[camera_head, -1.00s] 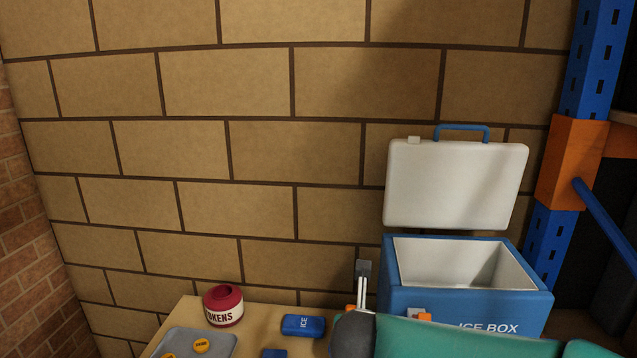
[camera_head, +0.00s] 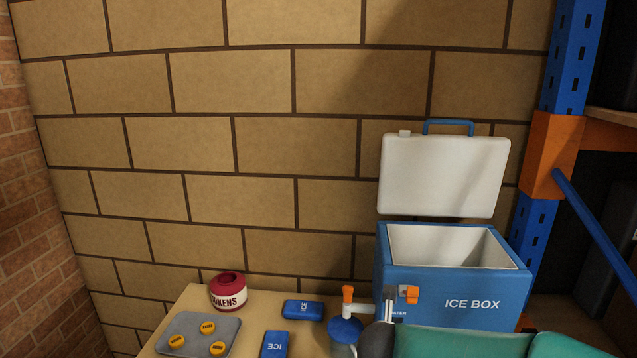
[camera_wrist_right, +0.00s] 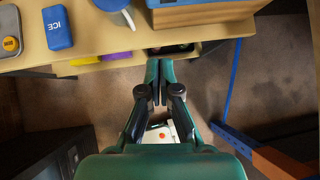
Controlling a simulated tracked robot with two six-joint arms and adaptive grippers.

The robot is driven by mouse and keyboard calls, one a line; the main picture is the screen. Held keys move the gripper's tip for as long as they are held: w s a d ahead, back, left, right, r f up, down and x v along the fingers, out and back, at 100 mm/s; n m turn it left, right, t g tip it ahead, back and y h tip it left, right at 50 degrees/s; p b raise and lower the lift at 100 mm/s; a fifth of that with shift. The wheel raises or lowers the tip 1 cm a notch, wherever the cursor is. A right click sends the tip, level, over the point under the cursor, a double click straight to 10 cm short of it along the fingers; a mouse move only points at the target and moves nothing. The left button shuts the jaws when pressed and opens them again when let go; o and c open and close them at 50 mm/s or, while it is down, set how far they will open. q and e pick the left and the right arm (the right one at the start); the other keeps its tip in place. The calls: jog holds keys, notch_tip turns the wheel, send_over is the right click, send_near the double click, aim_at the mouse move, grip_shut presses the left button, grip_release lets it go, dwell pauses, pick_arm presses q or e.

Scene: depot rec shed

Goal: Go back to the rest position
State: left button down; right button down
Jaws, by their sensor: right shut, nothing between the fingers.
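My left gripper is in neither view.
The ice box (camera_head: 455,285) stands open, white lid up. Nearby are a blue-lidded jug (camera_head: 345,330), ice packs (camera_head: 302,310) (camera_head: 275,344), a red token pot (camera_head: 228,291) and a grey tray (camera_head: 178,326) with yellow tokens. Blue-orange racking (camera_head: 552,155) stands right.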

jog(key=s+d+f+n+g, duration=0.1)
jog(key=s+d+f+n, duration=0.25)
jog(key=f, duration=0.45)
jog(key=s+d+f+n+g, duration=0.1)
jog(key=s+d+f+n, duration=0.2)
jog(key=f, duration=0.5)
jog(key=s+d+f+n+g, duration=0.1)
jog(key=s+d+f+n, duration=0.15)
jog(key=d+f, duration=0.45)
jog(key=s+a+f+n+g+y, duration=0.25)
jog(key=s+a+f+n, duration=0.45)
jog(key=s+f+n, duration=0.45)
jog(key=s+a+r+n+g+y, duration=0.1)
jog(key=s+a+n+y, duration=0.3)
jog(key=n, duration=1.1)
jog(key=s+a+r, duration=0.1)
jog(key=s+a, duration=0.1)
jog(key=shift+a+n+g, duration=0.35)
jog(key=shift+a, duration=0.05)
